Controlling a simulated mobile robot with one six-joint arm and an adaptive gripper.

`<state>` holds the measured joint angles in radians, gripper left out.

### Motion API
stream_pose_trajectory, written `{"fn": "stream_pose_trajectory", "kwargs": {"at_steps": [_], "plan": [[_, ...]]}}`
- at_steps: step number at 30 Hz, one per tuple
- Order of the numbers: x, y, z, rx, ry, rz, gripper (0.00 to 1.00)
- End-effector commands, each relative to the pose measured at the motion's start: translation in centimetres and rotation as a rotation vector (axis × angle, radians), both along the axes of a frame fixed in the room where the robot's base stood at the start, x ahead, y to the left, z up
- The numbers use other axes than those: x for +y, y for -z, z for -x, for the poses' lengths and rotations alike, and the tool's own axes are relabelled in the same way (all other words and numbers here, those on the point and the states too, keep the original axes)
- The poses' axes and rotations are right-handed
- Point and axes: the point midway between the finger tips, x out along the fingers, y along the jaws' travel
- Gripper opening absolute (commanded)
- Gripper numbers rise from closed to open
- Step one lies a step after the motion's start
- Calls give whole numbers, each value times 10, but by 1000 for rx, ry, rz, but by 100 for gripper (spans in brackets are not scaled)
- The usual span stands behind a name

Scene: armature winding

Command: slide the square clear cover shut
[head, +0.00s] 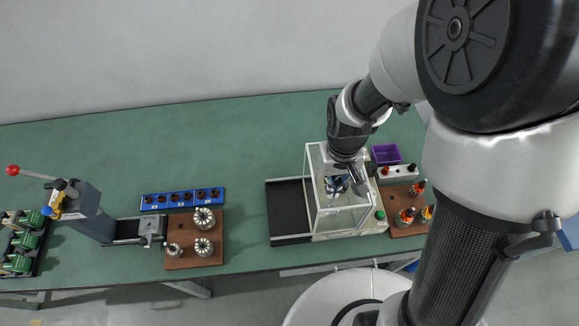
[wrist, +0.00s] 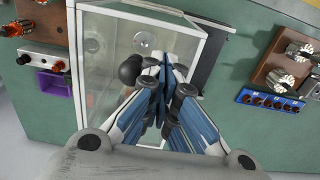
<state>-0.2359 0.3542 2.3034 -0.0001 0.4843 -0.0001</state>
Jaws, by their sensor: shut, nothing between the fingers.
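The square clear cover (head: 316,212) is a box with pale edges. It stands over the right part of its base, and the base's dark left part (head: 290,208) is bare. In the wrist view the cover (wrist: 195,30) fills the upper middle, with the dark strip of the base to its right. My gripper (head: 346,187) is shut and empty, pointing down at the cover. In the wrist view its blue-grey fingers (wrist: 165,85) are together in front of the cover. I cannot tell whether they touch it. A dark round knob (wrist: 130,68) shows beside the fingers, partly hidden.
A purple bin (head: 385,154) and a brown board with orange-topped parts (head: 404,230) stand right of the cover. A green button (head: 380,214) is at the base's right front. A brown board with metal armatures (head: 195,258) and a blue strip (head: 182,199) lie left. The table between is clear.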

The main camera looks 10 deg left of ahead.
Motion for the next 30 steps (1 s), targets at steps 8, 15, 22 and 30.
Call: {"fn": "stream_pose_trajectory", "kwargs": {"at_steps": [8,15,22,30], "plan": [[3,-25,0,-2,0,0,0],[4,-33,1,-1,0,0,0],[10,-56,2,-2,-2,0,0],[15,-72,3,-1,0,0,0]]}}
